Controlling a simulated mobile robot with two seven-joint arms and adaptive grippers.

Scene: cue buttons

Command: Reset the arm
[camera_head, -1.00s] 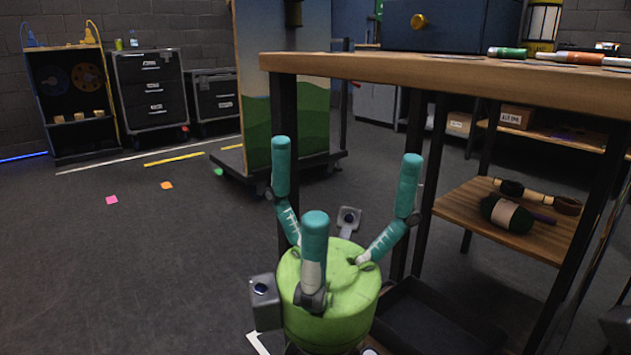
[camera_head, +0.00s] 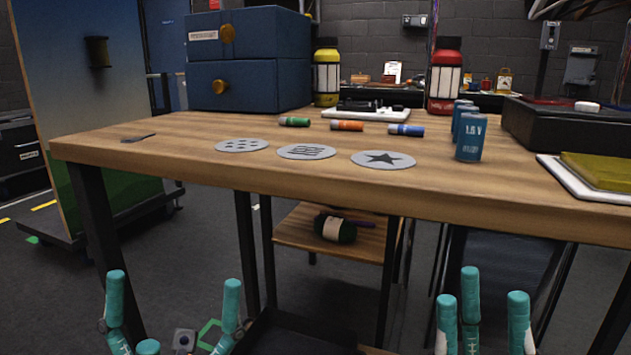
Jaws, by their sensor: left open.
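My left gripper (camera_head: 170,305) is at the bottom left, in front of the table and below its top. Its teal fingers are spread apart, open and empty. My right gripper (camera_head: 482,312) is at the bottom right, also below the table top, with its teal fingers pointing up and apart; nothing shows between them. The lower parts of both grippers are cut off by the picture's bottom edge. Neither gripper appears to touch anything.
The wooden table (camera_head: 150,165) bears three grey discs: dotted (camera_head: 242,145), barred (camera_head: 290,152) and starred (camera_head: 375,162). Behind lie green (camera_head: 294,121), orange (camera_head: 347,125) and blue (camera_head: 406,129) cylinders. Blue batteries (camera_head: 468,150) stand right; a blue drawer cabinet (camera_head: 270,85) stands back left.

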